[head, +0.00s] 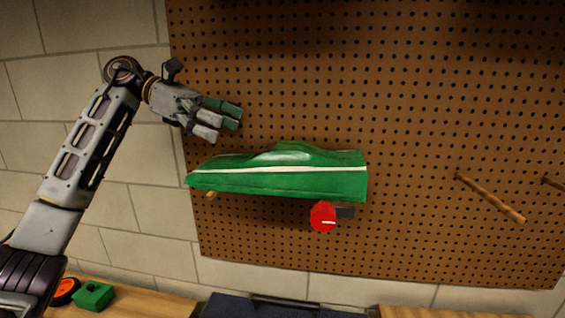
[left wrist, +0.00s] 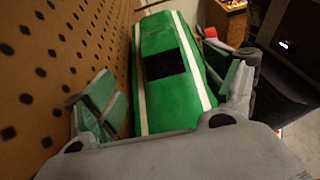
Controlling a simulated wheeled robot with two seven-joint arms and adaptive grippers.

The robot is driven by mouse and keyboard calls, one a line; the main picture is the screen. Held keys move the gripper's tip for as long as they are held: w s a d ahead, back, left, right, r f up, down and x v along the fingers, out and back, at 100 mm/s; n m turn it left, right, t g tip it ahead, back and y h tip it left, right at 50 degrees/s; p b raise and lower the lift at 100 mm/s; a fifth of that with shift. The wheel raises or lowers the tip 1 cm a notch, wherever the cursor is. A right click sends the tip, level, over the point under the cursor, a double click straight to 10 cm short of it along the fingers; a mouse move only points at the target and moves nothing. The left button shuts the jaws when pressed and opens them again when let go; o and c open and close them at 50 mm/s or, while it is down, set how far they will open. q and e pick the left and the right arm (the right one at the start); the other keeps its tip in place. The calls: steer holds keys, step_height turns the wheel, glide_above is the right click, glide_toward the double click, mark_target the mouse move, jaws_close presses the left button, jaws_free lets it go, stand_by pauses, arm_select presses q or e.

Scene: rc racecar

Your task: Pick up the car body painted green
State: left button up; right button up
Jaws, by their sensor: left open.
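The green car body (head: 285,180) has white stripes and sits lengthwise against the pegboard, its narrow end to the left. In the left wrist view the car body (left wrist: 170,75) shows a dark square opening between its two white stripes. My left gripper (head: 218,121) is open and empty, above and to the left of the car body in the head view. In the left wrist view its fingers, with green inner pads, stand on either side of the car body in the picture. I cannot tell the remaining depth between them. My right gripper is not in view.
The brown pegboard (head: 420,110) stands behind the car body. A red round-ended object (head: 323,216) sits just under it. An orange-and-black wheel (head: 65,291) and a green block (head: 93,295) lie at the lower left.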

arm_select(q)
glide_toward(280, 146)
steer(key=x, duration=0.3)
steer(key=shift+s, duration=0.15)
steer(key=shift+d+f, duration=0.1)
steer(key=shift+d, duration=0.2)
steer(key=shift+s+d, duration=0.1)
steer(key=shift+d, duration=0.1)
steer(key=shift+f, duration=0.1)
steer(key=shift+s+d+f+p, duration=0.1)
steer(key=shift+d+f+p, duration=0.1)
steer(key=shift+d+p, duration=0.3)
steer(key=x, duration=0.3)
steer(key=shift+r, duration=0.1)
steer(key=shift+d, duration=0.3)
steer(key=shift+d+f, duration=0.2)
steer(key=shift+f, duration=0.05)
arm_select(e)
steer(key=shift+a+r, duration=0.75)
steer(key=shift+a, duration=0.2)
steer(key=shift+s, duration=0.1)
